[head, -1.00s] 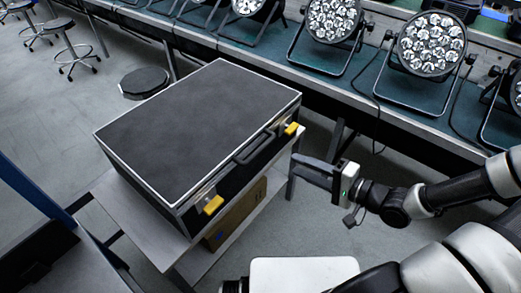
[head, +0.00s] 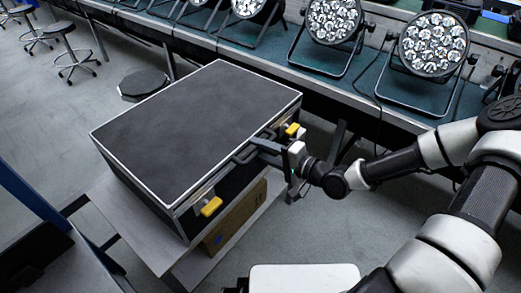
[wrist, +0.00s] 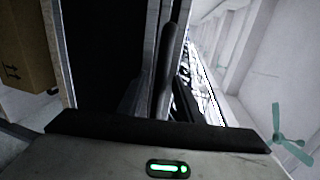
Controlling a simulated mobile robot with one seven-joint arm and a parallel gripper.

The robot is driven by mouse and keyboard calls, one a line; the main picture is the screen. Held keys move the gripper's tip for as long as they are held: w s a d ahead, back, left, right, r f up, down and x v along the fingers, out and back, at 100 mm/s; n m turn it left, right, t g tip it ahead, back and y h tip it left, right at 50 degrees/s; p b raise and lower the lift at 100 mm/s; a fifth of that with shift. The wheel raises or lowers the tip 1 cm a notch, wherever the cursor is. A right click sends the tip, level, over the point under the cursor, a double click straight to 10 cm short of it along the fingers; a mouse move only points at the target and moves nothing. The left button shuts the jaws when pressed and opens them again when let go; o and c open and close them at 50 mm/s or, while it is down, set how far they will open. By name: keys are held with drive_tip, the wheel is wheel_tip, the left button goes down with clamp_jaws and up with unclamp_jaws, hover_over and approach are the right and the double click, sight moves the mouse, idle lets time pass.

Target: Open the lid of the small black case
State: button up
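The black case (head: 195,125) with pale metal edges stands on a small grey table in the head view, its lid down. Its front side carries a dark handle (head: 245,154) and two yellow latches, one near (head: 211,206) and one far (head: 291,130). My gripper (head: 266,145) is at the front side, by the far end of the handle. In the wrist view the handle (wrist: 168,65) runs up from between the dark finger shapes, in front of the case's dark side (wrist: 105,50). The finger gap is too dark to judge, and I cannot tell whether they touch the handle.
The grey table (head: 122,222) extends past the case at the near left. A cardboard box (head: 232,220) sits beneath the case. A long bench with several par cans (head: 434,43) runs behind. Stools (head: 70,50) stand at the far left on open floor.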

drive_tip(key=shift+c, duration=0.5)
clamp_jaws()
